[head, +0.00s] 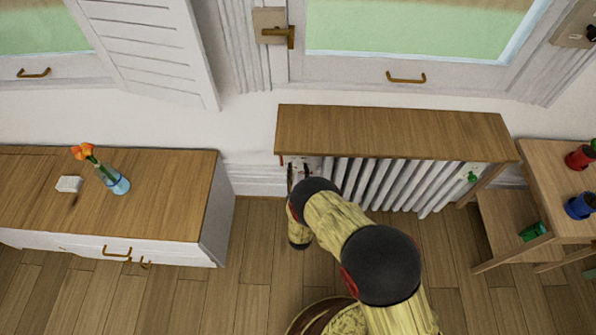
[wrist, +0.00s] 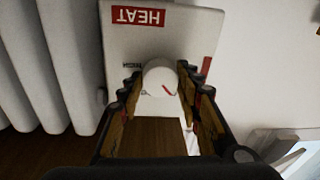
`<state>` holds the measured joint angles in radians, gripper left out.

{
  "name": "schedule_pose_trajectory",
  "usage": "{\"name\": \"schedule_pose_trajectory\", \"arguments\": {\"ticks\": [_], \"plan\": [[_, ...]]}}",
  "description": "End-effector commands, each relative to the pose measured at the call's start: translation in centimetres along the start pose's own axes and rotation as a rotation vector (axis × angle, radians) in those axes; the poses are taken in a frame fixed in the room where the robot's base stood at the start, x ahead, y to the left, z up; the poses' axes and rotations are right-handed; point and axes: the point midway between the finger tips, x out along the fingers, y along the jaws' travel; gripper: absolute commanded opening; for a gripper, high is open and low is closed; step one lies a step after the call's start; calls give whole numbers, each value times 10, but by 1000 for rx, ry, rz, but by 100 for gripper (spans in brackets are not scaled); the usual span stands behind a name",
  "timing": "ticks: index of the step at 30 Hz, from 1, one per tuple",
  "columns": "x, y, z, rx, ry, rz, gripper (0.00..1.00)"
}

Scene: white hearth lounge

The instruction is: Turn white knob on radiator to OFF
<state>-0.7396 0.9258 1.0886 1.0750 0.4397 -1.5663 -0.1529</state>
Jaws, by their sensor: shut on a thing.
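The white knob (wrist: 160,77) sits on a white plate (wrist: 185,38) that reads HEAT, upside down in the wrist view. A short red mark shows on the knob's lower right edge, and small lettering, perhaps HIGH, is partly hidden at its left. My gripper (wrist: 160,82) is shut on the knob, one finger at each side. In the head view my gripper (head: 294,174) reaches the left end of the white radiator (head: 385,182), under its wooden shelf. My arm hides the knob there. An OFF mark is not readable.
The wooden shelf (head: 390,132) overhangs the radiator. A cabinet (head: 160,185) with a blue flower vase (head: 117,183) stands at left. Wooden floor between cabinet and radiator is clear.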

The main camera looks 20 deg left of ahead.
Motion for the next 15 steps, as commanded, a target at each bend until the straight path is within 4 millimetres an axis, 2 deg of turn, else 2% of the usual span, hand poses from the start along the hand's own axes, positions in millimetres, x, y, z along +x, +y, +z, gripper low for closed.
{"name": "schedule_pose_trajectory", "arguments": {"ticks": [15], "plan": [[-2, 1, 2, -490, -33, -28, 9]]}}
